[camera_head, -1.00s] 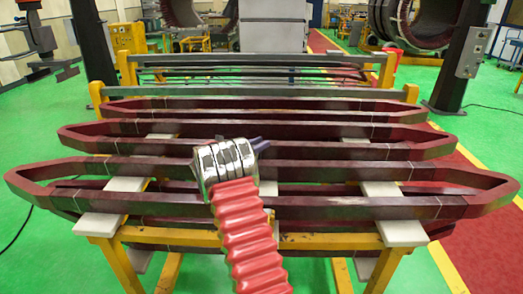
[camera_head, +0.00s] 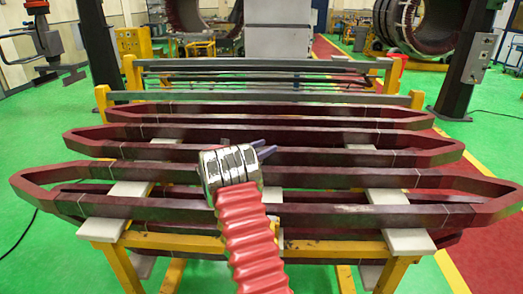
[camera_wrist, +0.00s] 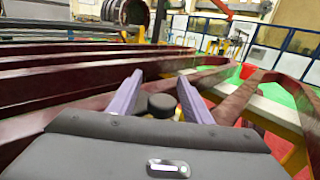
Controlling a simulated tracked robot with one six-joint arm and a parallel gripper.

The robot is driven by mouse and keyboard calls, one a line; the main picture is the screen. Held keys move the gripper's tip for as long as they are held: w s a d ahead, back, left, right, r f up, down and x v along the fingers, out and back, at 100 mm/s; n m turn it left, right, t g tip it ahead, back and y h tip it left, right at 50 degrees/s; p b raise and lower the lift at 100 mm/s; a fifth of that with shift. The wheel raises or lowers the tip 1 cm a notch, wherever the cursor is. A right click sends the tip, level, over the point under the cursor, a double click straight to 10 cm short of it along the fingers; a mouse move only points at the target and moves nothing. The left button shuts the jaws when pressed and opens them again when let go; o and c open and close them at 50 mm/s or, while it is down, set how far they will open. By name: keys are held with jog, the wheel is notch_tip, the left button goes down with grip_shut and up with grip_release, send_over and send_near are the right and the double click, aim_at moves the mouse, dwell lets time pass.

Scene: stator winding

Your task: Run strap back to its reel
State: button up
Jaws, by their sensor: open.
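My gripper (camera_head: 268,152) is at the end of my red-sleeved arm, over the middle of the dark red coils (camera_head: 350,212). In the wrist view its two purple fingers (camera_wrist: 160,92) stand wide apart. No strap is clearly held between them. A dark round knob-like piece shows between the finger bases; I cannot tell what it is. The coils lie side by side, with a long gap beside the fingers. A brown wrapped length (camera_wrist: 238,98) lies at the right in the wrist view; I cannot tell if it is strap or coil end. I cannot make out the reel in either view.
The coils rest on pale blocks (camera_head: 405,240) on a yellow frame (camera_head: 200,243). Dark posts (camera_head: 468,75) stand on both sides. Green floor (camera_head: 40,120) is free at the left.

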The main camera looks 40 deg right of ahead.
jog(key=shift+a, duration=0.1)
jog(key=a, duration=1.3)
jog(key=shift+w+a, duration=0.35)
jog(key=shift+w, duration=0.05)
jog(key=shift+f, duration=0.1)
dwell(0.5)
